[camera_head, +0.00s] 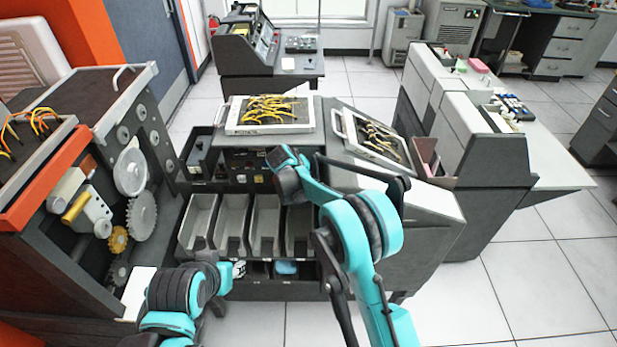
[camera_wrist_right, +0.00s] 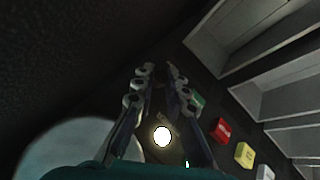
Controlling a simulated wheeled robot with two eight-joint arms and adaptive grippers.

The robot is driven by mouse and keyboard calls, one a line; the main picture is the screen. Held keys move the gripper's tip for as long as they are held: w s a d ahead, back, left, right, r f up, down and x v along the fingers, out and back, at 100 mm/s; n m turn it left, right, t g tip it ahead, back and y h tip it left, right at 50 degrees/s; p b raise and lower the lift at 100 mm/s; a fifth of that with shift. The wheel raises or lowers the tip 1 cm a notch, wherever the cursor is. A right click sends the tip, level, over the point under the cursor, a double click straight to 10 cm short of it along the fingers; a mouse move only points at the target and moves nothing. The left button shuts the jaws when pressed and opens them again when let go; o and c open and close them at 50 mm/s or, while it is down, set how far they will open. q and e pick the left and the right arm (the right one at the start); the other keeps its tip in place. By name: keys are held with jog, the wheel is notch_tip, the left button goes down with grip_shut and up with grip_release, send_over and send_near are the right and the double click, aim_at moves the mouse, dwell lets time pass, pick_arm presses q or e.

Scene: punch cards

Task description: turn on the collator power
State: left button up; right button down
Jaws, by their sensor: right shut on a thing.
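The collator (camera_head: 365,245) is the dark grey machine in the middle of the head view, with a row of open card pockets (camera_head: 265,225) on its front. My right arm reaches over it; its gripper tips are hidden in that view. In the right wrist view my right gripper (camera_wrist_right: 158,72) has its two fingers close together against a dark panel. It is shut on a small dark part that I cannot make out. A lit white round lamp (camera_wrist_right: 162,136) shows between the fingers. Red (camera_wrist_right: 222,130), yellow (camera_wrist_right: 244,155) and white buttons sit to the right. My left gripper's fingers do not show.
Two framed wiring panels (camera_head: 270,115) (camera_head: 375,140) lie on the collator's top. A machine with gears (camera_head: 142,215) stands close on the left. Another grey machine (camera_head: 480,150) stands on the right. Tiled floor is clear at lower right.

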jog(key=c, duration=1.6)
grip_release()
jog(key=v, duration=1.2)
jog(key=shift+a, duration=0.1)
